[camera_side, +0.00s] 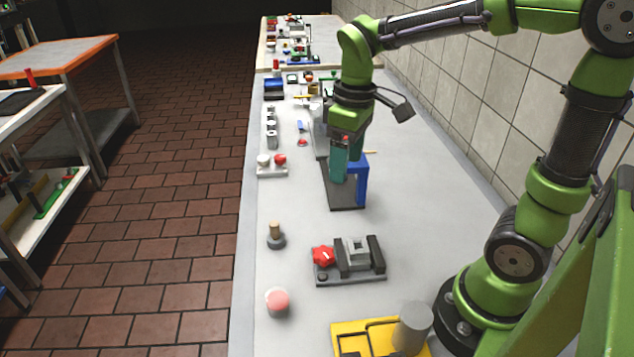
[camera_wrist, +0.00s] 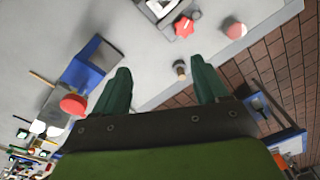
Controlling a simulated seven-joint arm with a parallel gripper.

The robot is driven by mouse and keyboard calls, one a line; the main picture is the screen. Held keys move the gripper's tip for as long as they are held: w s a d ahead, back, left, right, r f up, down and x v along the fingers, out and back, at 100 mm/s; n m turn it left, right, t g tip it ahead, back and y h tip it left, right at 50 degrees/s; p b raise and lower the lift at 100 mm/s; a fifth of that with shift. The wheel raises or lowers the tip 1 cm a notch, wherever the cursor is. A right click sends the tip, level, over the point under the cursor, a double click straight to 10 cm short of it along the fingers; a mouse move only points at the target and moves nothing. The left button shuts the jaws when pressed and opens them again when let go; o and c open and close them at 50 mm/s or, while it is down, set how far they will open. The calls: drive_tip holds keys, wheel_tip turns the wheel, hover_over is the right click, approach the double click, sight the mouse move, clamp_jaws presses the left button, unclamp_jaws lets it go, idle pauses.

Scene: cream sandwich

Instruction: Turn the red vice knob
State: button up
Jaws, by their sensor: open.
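The red vice knob (camera_side: 322,257) is star-shaped and sits at the left end of a small grey vice (camera_side: 358,256) with dark jaws, on a grey base plate on the bench. In the wrist view the knob (camera_wrist: 184,27) is near the top, with part of the vice (camera_wrist: 162,8) cut off by the top edge. My gripper (camera_side: 340,160) is beyond the vice in the side view, above or beside a blue bracket. In the wrist view my gripper (camera_wrist: 163,82) has its two teal fingers wide apart with nothing between them. It is apart from the knob.
The blue bracket (camera_side: 361,180) stands on a dark plate close to my gripper. A yellow fixture (camera_side: 347,335) is at the bottom. The tiled wall bounds the right.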

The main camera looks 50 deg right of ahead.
drive_tip(key=s+d+y, duration=0.1)
drive_tip(key=s+d, duration=0.2)
drive_tip(key=n+t+y, duration=0.2)
drive_tip(key=n, duration=0.7)
hover_over(326, 252)
drive_tip(key=s+d, duration=0.1)
drive_tip(key=d, duration=0.1)
wheel_tip(326, 252, down, 14)
drive_tip(key=shift+s+f, duration=0.1)
drive_tip(key=shift+s, duration=0.05)
drive_tip(key=shift+w+a+f, duration=0.25)
drive_tip(key=shift+a+f, duration=0.15)
drive_tip(key=shift+f, duration=0.1)
drive_tip(key=shift+x, duration=1.4)
drive_tip(key=c, duration=1.1)
drive_tip(key=shift+o, duration=0.2)
drive_tip(key=m+t+h, duration=0.1)
drive_tip(key=m, duration=0.4)
drive_tip(key=shift+s+a, duration=0.1)
drive_tip(key=shift+s, duration=0.05)
